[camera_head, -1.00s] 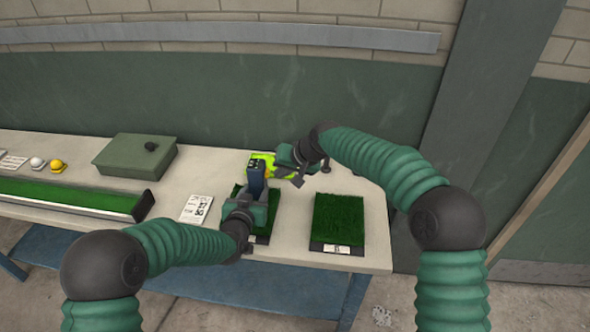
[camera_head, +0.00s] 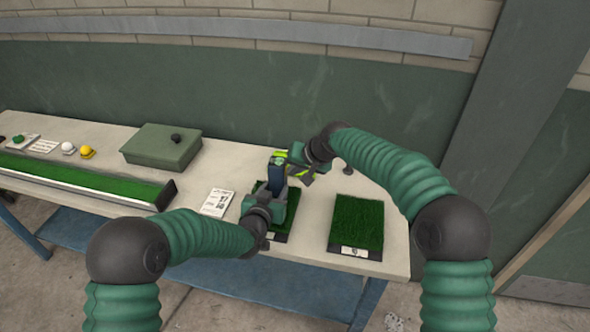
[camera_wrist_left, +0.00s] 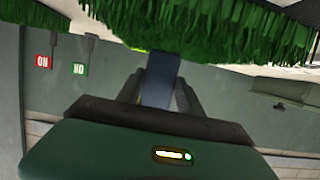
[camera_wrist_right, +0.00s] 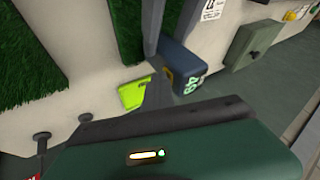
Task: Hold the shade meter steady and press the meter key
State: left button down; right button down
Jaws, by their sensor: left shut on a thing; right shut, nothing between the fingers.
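The shade meter (camera_head: 277,172) is dark blue with yellow-green beside its top. It stands upright over the left turf sample (camera_head: 291,218). My left gripper (camera_head: 275,188) is shut on its body, which also shows between the fingers in the left wrist view (camera_wrist_left: 161,80). In the right wrist view the meter's head (camera_wrist_right: 183,62) shows green digits. My right gripper (camera_head: 302,168) is shut and empty close to the right of the meter's top. A yellow-green piece (camera_wrist_right: 136,92) lies beside its fingers in that view. The meter key cannot be made out, nor whether my fingers touch the meter.
A second turf sample (camera_head: 357,224) lies to the right on the table (camera_head: 318,205). A printed card (camera_head: 217,202), a long turf tray (camera_head: 90,184) and a green case (camera_head: 161,147) are to the left. Pegs with red and green tags (camera_wrist_left: 80,69) stand near the right gripper.

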pick_arm(q)
jog(key=shift+s+d, duration=0.15)
jog(key=shift+d, duration=0.2)
jog(key=shift+a, duration=0.15)
pick_arm(e)
jog(key=s+d+r, duration=0.6)
jog(key=d+r, duration=0.1)
jog(key=shift+d+r, duration=0.15)
jog(key=shift+r, duration=0.25)
pick_arm(q)
jog(key=c, duration=0.7)
grip_release()
pick_arm(e)
jog(key=shift+w, duration=0.1)
